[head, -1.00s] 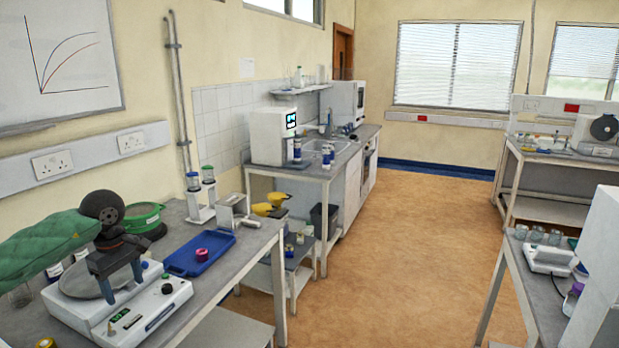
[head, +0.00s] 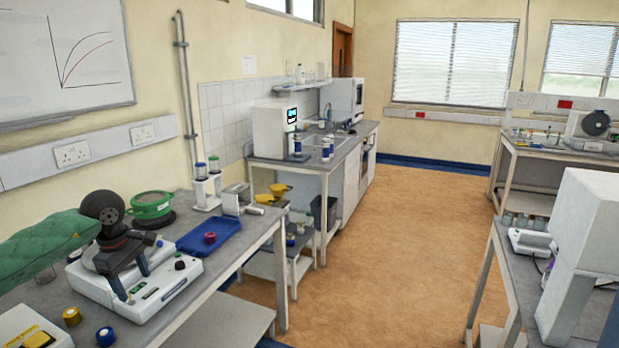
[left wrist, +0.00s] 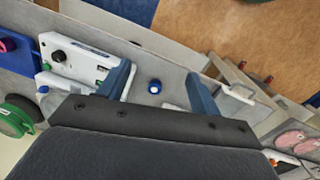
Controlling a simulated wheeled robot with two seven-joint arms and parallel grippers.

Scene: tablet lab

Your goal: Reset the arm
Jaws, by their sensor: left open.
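My left gripper (head: 131,283) hangs at the end of my green-sleeved arm, above the white balance-like device (head: 178,288) on the left bench. It is open, with nothing between its dark blue fingers in the head view. My right gripper is not in view.
A blue tray (head: 222,232) with a dark red item (head: 210,237) lies beyond the device, near a green-rimmed sieve (head: 151,203). Yellow (head: 71,317) and blue-capped (head: 105,337) items stand at the near edge. The floor aisle (head: 400,250) is clear.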

